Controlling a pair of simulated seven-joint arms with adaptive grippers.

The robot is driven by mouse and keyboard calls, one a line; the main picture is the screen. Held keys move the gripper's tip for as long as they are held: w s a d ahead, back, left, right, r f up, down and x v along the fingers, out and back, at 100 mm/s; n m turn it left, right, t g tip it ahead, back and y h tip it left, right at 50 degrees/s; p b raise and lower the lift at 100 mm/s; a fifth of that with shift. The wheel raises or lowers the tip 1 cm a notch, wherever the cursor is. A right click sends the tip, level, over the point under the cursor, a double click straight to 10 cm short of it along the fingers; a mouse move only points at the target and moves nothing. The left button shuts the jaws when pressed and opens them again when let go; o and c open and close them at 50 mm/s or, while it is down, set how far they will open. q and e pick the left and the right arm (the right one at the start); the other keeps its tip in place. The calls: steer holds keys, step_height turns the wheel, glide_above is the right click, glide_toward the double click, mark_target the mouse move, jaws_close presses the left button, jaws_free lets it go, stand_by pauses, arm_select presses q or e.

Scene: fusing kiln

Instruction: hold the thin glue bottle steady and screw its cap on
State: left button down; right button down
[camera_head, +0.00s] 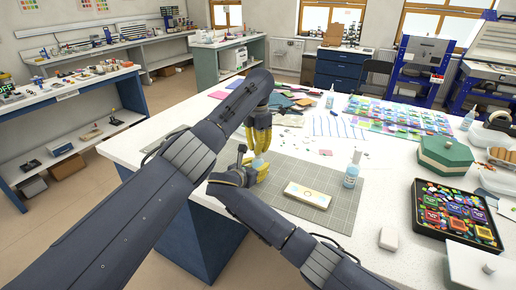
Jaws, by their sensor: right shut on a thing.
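A pale blue piece, which looks like the thin glue bottle (258,164), shows between my two grippers above the grey mat. Most of it is hidden by the fingers. My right gripper (262,170) comes in low from the right and is shut on it. My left gripper (259,140) is right above, with its yellow fingers pointing down close over the bottle. Whether these fingers are open or shut is too small to tell. I cannot make out the cap; it may be hidden by the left fingers.
A grey cutting mat (318,213) lies below, with a pale flat case (307,195) on it. A green box (445,158) and a black tray of colored jars (424,227) stand farther right.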

arm_select(q)
steer(key=shift+m, duration=0.9)
steer(key=c, duration=1.5)
jaws_free()
steer(key=shift+c, duration=0.2)
steer(key=shift+r, duration=0.15)
